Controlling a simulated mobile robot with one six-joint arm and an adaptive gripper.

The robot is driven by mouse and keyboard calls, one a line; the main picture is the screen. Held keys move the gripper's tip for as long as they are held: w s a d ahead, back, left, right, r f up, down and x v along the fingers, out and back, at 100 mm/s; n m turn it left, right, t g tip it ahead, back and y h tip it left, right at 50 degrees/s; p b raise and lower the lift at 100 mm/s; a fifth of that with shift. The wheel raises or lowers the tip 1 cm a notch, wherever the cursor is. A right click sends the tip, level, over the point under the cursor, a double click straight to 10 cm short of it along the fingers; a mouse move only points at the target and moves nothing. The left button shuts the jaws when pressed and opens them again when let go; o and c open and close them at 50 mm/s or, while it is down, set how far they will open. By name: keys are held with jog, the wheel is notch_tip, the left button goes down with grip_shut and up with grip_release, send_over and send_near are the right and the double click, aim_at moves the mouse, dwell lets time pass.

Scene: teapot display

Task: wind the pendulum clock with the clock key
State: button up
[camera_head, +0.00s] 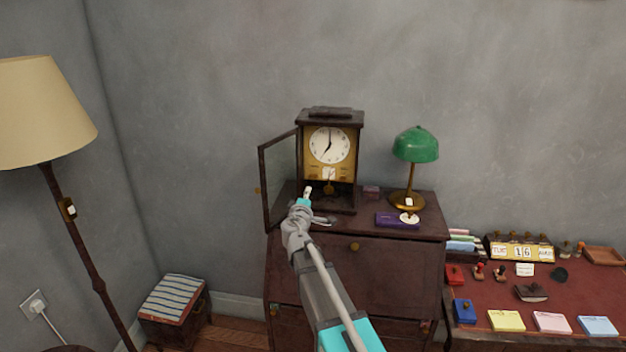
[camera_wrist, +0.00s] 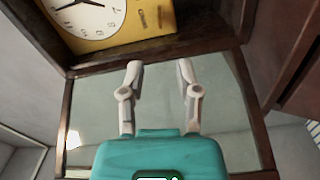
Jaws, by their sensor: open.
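The pendulum clock (camera_head: 330,118) stands upright on the dark cabinet, its glass door (camera_head: 280,179) swung open to the left. Its white dial (camera_head: 329,145) and brass front show; a brass pendulum (camera_head: 329,188) hangs low inside. My gripper (camera_head: 307,191) is in front of the clock's lower left part, near the open door. In the wrist view, my gripper (camera_wrist: 160,72) has its two pale fingers apart, with nothing between them. The dial (camera_wrist: 86,18) and a yellow panel (camera_wrist: 148,18) show beyond the fingers. I cannot make out the clock key in either view.
A red-topped desk (camera_head: 500,298) with stationery stands right. A floor lamp (camera_head: 45,110) and striped stool (camera_head: 172,298) stand left.

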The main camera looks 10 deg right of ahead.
aim_at(313, 177)
jog(key=x, duration=1.2)
jog(key=shift+w+d, duration=0.1)
jog(key=shift+w, duration=0.25)
grip_shut()
